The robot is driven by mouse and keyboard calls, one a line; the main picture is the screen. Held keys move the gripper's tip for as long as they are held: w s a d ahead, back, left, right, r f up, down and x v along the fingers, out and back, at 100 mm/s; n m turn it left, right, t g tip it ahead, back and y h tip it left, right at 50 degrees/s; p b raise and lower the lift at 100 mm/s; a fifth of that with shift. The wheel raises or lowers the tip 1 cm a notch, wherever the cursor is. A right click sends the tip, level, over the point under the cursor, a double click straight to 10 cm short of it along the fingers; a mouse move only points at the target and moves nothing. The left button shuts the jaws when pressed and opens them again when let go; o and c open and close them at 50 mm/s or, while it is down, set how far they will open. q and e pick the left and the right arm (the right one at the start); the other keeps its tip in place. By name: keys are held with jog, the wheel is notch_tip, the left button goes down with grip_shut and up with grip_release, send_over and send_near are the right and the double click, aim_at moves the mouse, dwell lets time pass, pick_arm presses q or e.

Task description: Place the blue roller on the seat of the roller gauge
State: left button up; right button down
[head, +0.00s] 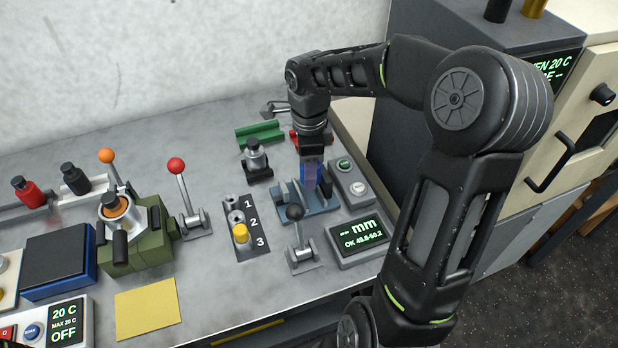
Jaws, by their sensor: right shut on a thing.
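My right gripper (312,163) reaches down from above and is shut on the blue roller (309,173). The roller is partly hidden by the gripper. It is right over the blue roller gauge (295,207); I cannot tell whether it touches the seat, which is mostly hidden behind the roller and gripper. The gauge's display (360,236) reads "-- mm" and "OK 49.8-50.2". My left gripper is not in view.
A black-knobbed lever (297,235) stands in front of the gauge. A button box (349,183) is at its right. A numbered rack (245,226) with a yellow piece (241,233), a red-knobbed lever (184,195) and a green fixture (140,246) stand left.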

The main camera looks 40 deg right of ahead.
jog(key=shift+f+p, duration=0.3)
jog(key=shift+f, duration=1.5)
jog(key=c, duration=0.7)
grip_release()
notch_tip(320, 180, up, 12)
jog(key=shift+b, duration=0.55)
